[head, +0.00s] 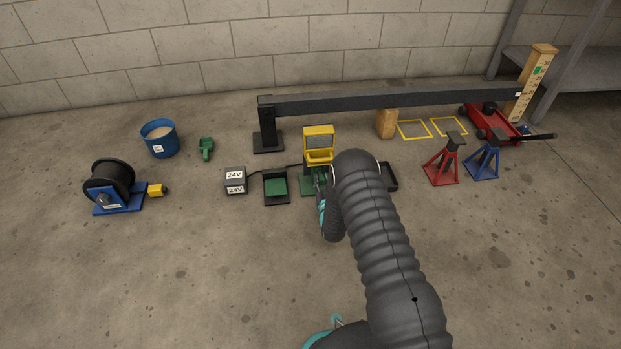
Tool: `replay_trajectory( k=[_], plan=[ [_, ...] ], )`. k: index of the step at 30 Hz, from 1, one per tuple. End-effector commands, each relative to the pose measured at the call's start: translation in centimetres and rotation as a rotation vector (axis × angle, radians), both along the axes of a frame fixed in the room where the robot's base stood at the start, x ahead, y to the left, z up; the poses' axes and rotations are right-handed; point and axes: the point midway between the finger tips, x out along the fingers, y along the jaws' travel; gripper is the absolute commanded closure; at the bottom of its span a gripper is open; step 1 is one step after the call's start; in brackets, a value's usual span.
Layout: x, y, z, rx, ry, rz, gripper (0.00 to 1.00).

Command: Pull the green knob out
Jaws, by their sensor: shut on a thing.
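A yellow box (318,157) with its lid raised stands in the middle of the floor. A green part (307,186) shows just in front of it, mostly covered by my gripper (319,180). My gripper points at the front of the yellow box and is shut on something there. The green knob is not clearly visible; the grip on it is hidden by my fingers and arm.
A black tray with a green pad (276,186) and a 24V box (235,181) stand left of my gripper. A black tray (389,177) is partly behind my arm. A dark beam (400,100) spans behind. Red (443,162) and blue (484,160) stands are right.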

Motion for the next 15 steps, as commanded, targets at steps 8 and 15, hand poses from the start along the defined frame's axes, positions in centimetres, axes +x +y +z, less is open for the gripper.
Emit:
replay_trajectory(
  k=[8, 15],
  plan=[
    [-0.3, 0.02, -0.15, -0.001, 0.002, 0.003, 0.54],
    [-0.23, 0.1, -0.11, -0.001, 0.001, 0.003, 0.43]
  ],
)
